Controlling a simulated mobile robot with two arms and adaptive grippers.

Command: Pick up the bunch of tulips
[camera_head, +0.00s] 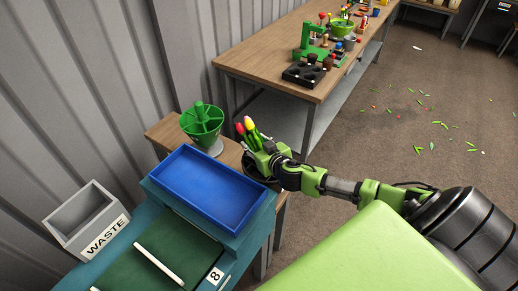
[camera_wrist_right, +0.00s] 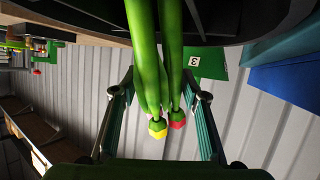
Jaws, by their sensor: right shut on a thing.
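The bunch of tulips (camera_head: 250,128) shows in the head view with a red head and a yellow head above green stems. My right gripper (camera_head: 264,157) is shut on the bunch, with the heads sticking up past it. In the right wrist view the green stems (camera_wrist_right: 157,55) run between the fingers of the gripper (camera_wrist_right: 158,85), and the heads hang toward the bottom. A dark round container (camera_head: 258,174) is below and beside the gripper, partly hidden by it. Whether the stem ends are inside it is hidden. My left gripper is not in view.
A blue tray (camera_head: 208,187) sits on a teal stand left of the gripper. A grey WASTE bin (camera_head: 88,220) and a green divided holder (camera_head: 202,122) stand nearby. A cluttered wooden table (camera_head: 262,55) is behind. Petals and leaves litter the open floor at right.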

